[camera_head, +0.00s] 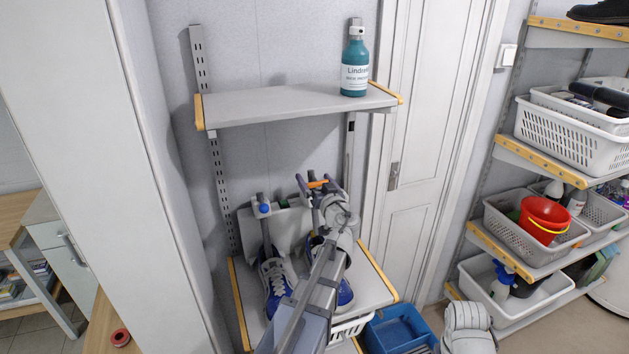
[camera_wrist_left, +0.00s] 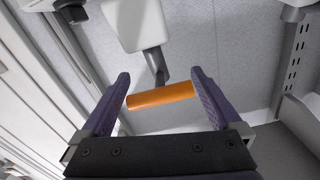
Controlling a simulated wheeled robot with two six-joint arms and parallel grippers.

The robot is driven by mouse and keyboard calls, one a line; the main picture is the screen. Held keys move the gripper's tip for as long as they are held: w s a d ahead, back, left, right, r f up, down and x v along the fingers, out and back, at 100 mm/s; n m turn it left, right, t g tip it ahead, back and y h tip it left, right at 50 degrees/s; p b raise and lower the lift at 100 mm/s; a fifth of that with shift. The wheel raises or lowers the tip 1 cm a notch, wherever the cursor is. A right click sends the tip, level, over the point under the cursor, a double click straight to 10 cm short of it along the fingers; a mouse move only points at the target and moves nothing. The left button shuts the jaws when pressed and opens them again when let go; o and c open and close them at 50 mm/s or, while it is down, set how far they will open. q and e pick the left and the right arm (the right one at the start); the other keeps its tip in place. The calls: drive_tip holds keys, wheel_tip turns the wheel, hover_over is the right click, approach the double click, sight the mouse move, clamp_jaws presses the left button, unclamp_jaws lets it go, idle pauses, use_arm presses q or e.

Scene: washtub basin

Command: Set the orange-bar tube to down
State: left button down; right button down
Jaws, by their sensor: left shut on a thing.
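The orange bar (camera_head: 318,183) sits at the top of a tube at the back of the grey basin on the lower shelf. In the left wrist view the bar (camera_wrist_left: 160,96) lies crosswise, with a dark grey tube (camera_wrist_left: 154,64) joined to it. My left gripper (camera_head: 320,187) has its purple fingers at the two ends of the bar and is shut on it. In the head view my gripper and arm hide most of this tube. A second tube with a blue knob (camera_head: 264,209) stands to the left. My right gripper's fingers are not in view.
A teal bottle (camera_head: 355,66) stands on the upper shelf (camera_head: 270,103), above my left gripper. A blue crate (camera_head: 400,330) is low on the right. A tall white panel (camera_head: 105,150) stands on the left.

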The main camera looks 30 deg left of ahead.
use_arm(q)
unclamp_jaws()
drive_tip(key=v, duration=0.8)
